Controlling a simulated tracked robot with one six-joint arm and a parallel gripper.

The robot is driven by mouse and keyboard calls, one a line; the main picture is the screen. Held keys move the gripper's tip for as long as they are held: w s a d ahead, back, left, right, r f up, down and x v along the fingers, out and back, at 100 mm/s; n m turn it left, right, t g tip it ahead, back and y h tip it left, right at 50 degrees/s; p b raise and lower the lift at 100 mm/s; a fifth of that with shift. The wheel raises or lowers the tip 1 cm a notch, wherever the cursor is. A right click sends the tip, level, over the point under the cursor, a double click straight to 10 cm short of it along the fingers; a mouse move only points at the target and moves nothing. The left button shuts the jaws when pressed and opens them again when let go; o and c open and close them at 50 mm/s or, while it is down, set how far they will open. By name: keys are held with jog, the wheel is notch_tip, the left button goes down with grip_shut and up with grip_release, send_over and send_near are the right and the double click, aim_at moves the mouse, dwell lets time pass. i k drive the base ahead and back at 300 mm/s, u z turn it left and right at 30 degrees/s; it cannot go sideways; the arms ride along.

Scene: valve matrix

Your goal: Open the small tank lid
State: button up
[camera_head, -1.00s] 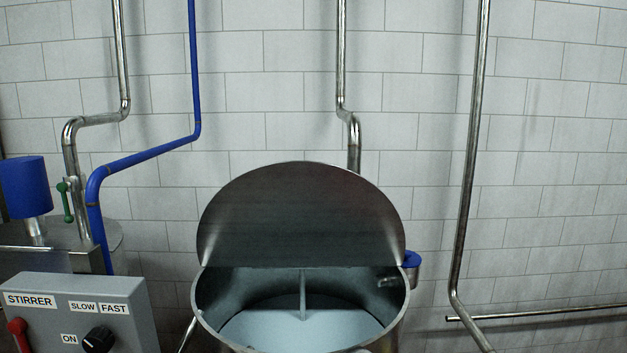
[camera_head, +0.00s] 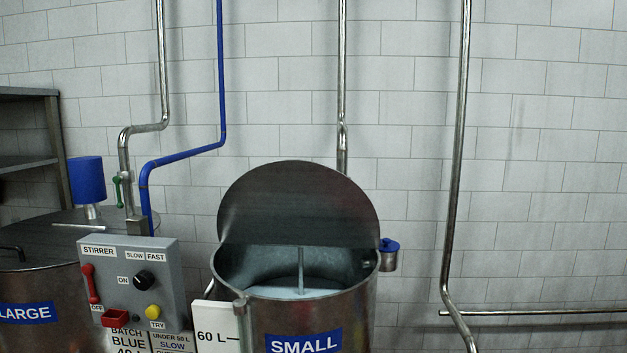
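The small tank (camera_head: 310,315) is a round steel vessel with a blue "SMALL" label, right of centre at the bottom of the head view. Its lid (camera_head: 298,205) is a dark steel disc. The lid stands raised, tilted up at the back of the rim, and the tank mouth is uncovered. Pale liquid or a pale floor and an upright divider or rod show inside. My gripper is not in view.
A grey stirrer control box (camera_head: 155,295) stands left of the small tank. The large tank (camera_head: 40,300) is at the far left. Steel pipes (camera_head: 455,180) and a blue pipe (camera_head: 222,80) run along the tiled wall. A blue-capped fitting (camera_head: 389,245) sits beside the tank's right rim.

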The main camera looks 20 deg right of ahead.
aim_at(285, 202)
jog(key=k, duration=0.5)
jog(key=u, duration=0.4)
jog(key=i, duration=1.1)
jog(key=u, duration=0.8)
jog(key=i, duration=0.55)
jog(key=u, duration=0.35)
